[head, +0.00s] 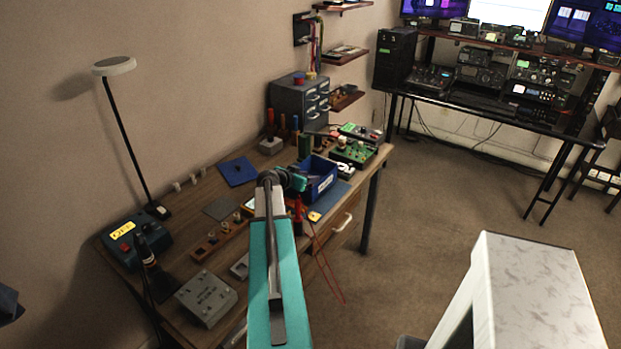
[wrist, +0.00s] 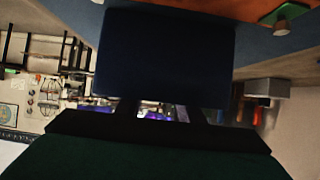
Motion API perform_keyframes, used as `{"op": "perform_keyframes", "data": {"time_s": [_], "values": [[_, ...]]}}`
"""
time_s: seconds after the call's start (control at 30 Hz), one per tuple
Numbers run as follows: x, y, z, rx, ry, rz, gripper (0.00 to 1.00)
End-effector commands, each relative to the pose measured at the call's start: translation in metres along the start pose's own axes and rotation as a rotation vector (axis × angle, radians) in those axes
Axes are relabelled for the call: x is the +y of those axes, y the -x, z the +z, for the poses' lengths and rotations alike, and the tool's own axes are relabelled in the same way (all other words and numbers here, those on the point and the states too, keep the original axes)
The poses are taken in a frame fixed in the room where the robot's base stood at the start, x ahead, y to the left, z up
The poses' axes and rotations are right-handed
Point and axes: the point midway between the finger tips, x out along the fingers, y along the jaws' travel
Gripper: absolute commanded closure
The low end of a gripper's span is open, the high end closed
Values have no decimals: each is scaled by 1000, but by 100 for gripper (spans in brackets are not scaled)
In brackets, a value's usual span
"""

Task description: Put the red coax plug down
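A red upright piece (head: 297,216), which looks like the red coax plug, shows just below my teal wrist at the front edge of the desk. A thin red cable (head: 328,268) hangs in a loop near it, over the desk's edge. My gripper is hidden by my arm in the head view. In the wrist view two dark fingers of my gripper (wrist: 158,112) stand apart, with a large dark blue block (wrist: 165,55) in front of them. I cannot tell whether they grip anything. No red plug can be made out between them there.
On the desk (head: 160,265) a blue bin (head: 322,185) stands right of my wrist. A grey box (head: 206,298), a wooden strip with knobs (head: 212,243), a blue mat (head: 237,171) and a lamp (head: 114,66) are left of it. Green circuit boards (head: 355,153) lie farther back.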

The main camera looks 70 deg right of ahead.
Motion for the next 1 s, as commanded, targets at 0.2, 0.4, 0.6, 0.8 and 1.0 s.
{"op": "perform_keyframes", "data": {"time_s": [0.2, 0.4, 0.6, 0.8, 1.0], "values": [[1, 28, 2, 1, -2, -1, 66], [1, 53, 2, 1, 0, -1, 66], [2, 79, 2, 1, -1, -1, 66], [1, 99, 1, 0, -1, -1, 66], [1, 106, 0, 0, -1, 0, 66]]}}
